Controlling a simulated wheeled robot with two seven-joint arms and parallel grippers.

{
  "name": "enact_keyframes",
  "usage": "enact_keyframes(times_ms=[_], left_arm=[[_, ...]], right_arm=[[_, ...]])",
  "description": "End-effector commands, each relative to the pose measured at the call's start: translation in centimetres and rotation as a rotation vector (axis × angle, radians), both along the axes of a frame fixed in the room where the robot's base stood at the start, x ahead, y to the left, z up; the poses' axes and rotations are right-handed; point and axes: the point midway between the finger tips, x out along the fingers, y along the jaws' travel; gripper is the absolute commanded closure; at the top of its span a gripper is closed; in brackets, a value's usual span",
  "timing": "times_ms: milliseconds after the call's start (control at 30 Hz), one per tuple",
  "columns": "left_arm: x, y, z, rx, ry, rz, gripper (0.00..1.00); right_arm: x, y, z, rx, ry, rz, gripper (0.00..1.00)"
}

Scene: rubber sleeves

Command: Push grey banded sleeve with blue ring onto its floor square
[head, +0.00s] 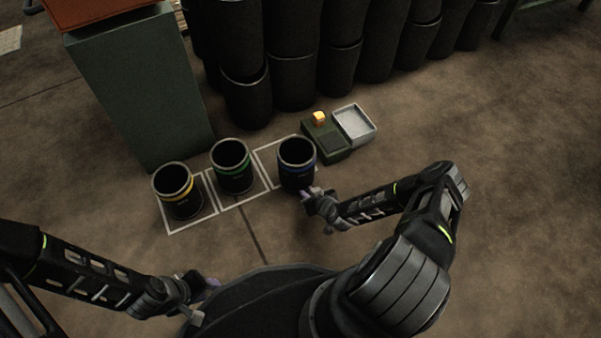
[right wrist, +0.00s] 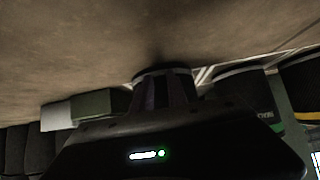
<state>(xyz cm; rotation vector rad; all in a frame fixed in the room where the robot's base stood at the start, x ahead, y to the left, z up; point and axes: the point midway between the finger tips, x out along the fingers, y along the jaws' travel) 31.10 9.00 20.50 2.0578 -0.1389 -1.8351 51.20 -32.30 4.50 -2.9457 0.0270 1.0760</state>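The grey banded sleeve with the blue ring (head: 297,172) stands upright at the right of the row in the head view. Its white-outlined floor square (head: 262,152) shows to its left, and the sleeve stands over the square's right side. My right gripper (head: 311,196) is low at the sleeve's near right side, close against it; contact is not clear. In the right wrist view the fingers (right wrist: 168,94) are dark in front of the sleeve's rim (right wrist: 163,71), and their opening is not clear. My left gripper (head: 206,299) is empty near my base, its fingertips apart.
Sleeves with a green ring (head: 232,170) and a yellow ring (head: 180,194) stand in squares to the left. A green box with a yellow block (head: 319,118) and a grey tray (head: 355,124) lie just behind right. Black cylinders (head: 293,82) stand behind. Floor at right is clear.

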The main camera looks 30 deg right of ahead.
Motion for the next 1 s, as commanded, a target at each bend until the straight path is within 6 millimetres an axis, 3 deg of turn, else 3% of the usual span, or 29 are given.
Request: enact_keyframes(times_ms=[1000], left_arm=[[0.2,0.1,-1.4,-0.003,-0.001,0.002,0.64]], right_arm=[[4.4,-0.1,0.0,-0.002,-0.005,0.001,0.82]])
